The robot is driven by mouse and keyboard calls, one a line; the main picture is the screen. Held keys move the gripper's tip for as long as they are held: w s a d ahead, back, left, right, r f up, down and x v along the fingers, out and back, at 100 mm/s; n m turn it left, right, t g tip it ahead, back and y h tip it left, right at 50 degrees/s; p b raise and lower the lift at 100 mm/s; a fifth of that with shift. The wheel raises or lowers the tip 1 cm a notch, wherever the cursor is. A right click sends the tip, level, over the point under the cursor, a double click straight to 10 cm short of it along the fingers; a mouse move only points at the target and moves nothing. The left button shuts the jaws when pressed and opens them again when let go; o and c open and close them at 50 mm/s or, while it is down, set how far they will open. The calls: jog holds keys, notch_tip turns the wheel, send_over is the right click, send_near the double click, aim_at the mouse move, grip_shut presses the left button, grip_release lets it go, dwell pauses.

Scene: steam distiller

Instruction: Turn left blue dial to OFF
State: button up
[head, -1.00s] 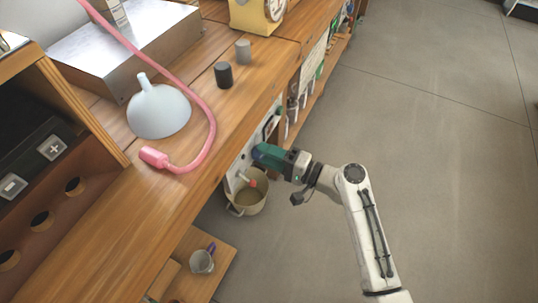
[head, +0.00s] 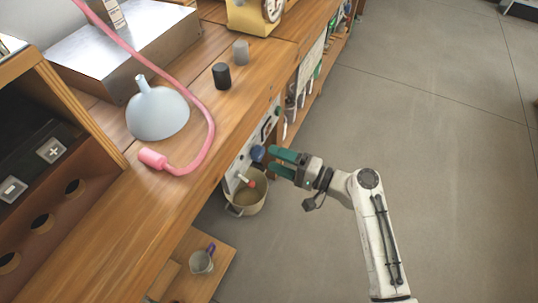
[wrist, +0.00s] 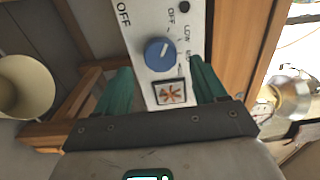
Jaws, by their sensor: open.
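The blue dial (wrist: 158,54) sits on a white panel (wrist: 137,22) in the wrist view, with OFF and LOW printed around it. Its white mark points up and right; I cannot tell exactly which label it meets. The dial also shows in the head view (head: 258,153) on the front of the wooden bench. My gripper (head: 270,159) has two green fingers, spread apart and empty, just to the right of the dial and clear of it. In the wrist view, my gripper (wrist: 160,67) has one finger on each side of the panel strip.
A pot (head: 246,205) hangs or stands below the panel, with a red-tipped item (head: 247,182) above it. A mug (head: 202,262) stands on a low shelf. The floor to the right is open.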

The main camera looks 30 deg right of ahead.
jog(key=v, duration=0.7)
jog(key=shift+s+p, duration=0.2)
jog(key=shift+p, duration=0.15)
jog(key=shift+d, duration=0.1)
jog(key=s+a+f+n+g+h, duration=0.3)
jog(key=s+a+f+n+g, duration=0.2)
jog(key=s+f+n+g, duration=0.3)
jog(key=s+d+r+n+g+h, duration=0.1)
jog(key=s+d+g+h, duration=0.25)
jog(key=s, duration=0.25)
jog(key=s+d+r+n+g+h, duration=0.1)
jog(key=s+d+r+g+h, duration=0.2)
jog(key=s, duration=0.4)
notch_tip(320, 180, up, 20)
jog(key=h+p, duration=0.1)
jog(key=p, duration=2)
jog(key=shift+w+a+t+p, duration=0.2)
jog(key=shift+t+p, duration=0.1)
jog(key=shift+t, duration=0.15)
